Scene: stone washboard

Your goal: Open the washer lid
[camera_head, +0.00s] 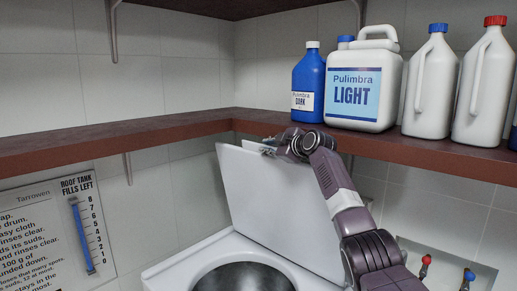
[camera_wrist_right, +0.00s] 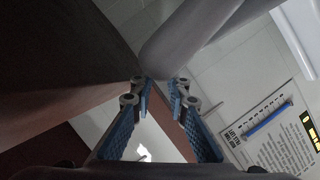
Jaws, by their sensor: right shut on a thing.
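The white washer lid (camera_head: 280,208) stands raised and steeply tilted over the washer (camera_head: 185,262) in the head view. The round, dark drum opening (camera_head: 240,277) shows below it, cut off by the bottom edge. My right gripper (camera_head: 268,148) is at the lid's top edge, shut on it, with the arm reaching in from the lower right across the lid's right side. In the right wrist view, the blue-padded fingers of my right gripper (camera_wrist_right: 160,92) show close together at their tips; the exact contact is hard to make out. My left gripper is not in view.
A reddish-brown shelf (camera_head: 110,138) runs along both walls close above the lid. On it stand a blue bottle (camera_head: 309,85), a white "LIGHT" jug (camera_head: 363,85) and white jugs (camera_head: 430,85). A sign (camera_head: 60,235) hangs at left; red and blue taps (camera_head: 425,266) are at right.

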